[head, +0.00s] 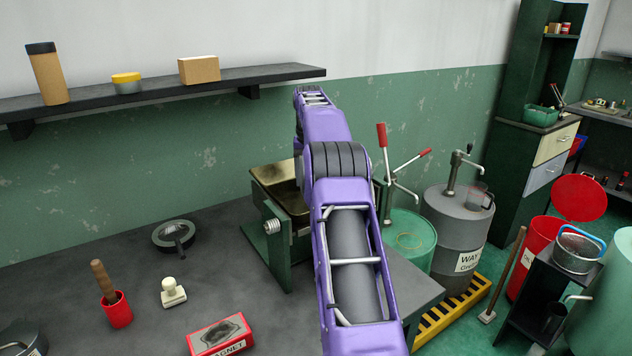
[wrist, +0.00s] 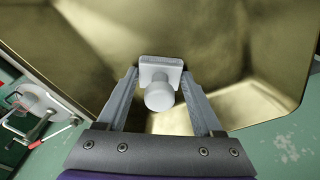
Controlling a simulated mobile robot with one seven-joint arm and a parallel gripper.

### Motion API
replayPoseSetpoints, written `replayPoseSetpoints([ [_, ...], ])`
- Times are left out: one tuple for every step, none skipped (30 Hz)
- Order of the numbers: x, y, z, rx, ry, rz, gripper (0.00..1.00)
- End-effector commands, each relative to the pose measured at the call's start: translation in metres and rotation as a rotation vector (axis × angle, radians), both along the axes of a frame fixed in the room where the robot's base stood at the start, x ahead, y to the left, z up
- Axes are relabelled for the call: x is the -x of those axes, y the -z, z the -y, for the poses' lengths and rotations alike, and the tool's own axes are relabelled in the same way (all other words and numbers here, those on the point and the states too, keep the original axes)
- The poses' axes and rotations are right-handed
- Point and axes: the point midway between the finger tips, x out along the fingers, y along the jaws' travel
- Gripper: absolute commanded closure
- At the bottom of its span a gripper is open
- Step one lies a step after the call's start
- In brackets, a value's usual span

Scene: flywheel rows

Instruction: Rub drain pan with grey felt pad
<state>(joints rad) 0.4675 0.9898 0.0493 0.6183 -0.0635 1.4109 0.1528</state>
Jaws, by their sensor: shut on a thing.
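The drain pan (head: 272,174) is a brass-coloured, dirty-looking tray with sloping sides, held in a green stand on the bench behind my arm. Its inside fills much of the wrist view (wrist: 230,40). My gripper (wrist: 160,76) is shut on the grey felt pad (wrist: 160,64), a small square block with a round pale knob, over the inside of the pan. I cannot tell whether the pad touches the pan surface. In the head view my arm hides the gripper, the pad and part of the pan.
The dark bench (head: 120,260) holds a white knobbed block (head: 173,292), a red cup (head: 117,309) with a wooden handle, a round dark dish (head: 174,236) and a red magnet box (head: 220,336). A shelf (head: 160,91) runs above. Drums (head: 457,232) stand at right.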

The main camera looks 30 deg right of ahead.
Motion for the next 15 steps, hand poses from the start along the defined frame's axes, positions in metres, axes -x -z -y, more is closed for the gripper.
replayPoseSetpoints([
  [0.0, 0.003, -0.004, -0.002, -0.001, -0.002, 0.84],
  [0.0, 0.003, -0.005, -0.002, -0.001, -0.002, 0.84],
  [0.0, 0.002, -0.006, -0.003, -0.001, -0.003, 0.84],
  [0.0, 0.002, -0.006, -0.003, -0.001, -0.003, 0.84],
  [-0.001, 0.001, -0.006, -0.004, -0.001, -0.004, 0.84],
  [-0.002, 0.0, -0.006, -0.004, -0.001, -0.004, 0.84],
  [-0.003, -0.001, -0.006, -0.005, -0.001, -0.004, 0.84],
  [-0.005, -0.001, -0.006, -0.005, -0.001, -0.004, 0.84],
  [-0.007, -0.002, -0.006, -0.005, -0.001, -0.005, 0.84],
  [-0.009, -0.003, -0.006, -0.005, -0.001, -0.005, 0.84],
  [-0.01, -0.003, -0.006, -0.005, -0.001, -0.005, 0.84],
  [-0.012, -0.003, -0.006, -0.005, -0.001, -0.005, 0.84],
  [-0.014, -0.003, -0.006, -0.005, -0.001, -0.004, 0.84],
  [-0.015, -0.003, -0.006, -0.004, -0.001, -0.005, 0.84],
  [-0.016, -0.002, -0.006, -0.004, -0.001, -0.005, 0.84],
])
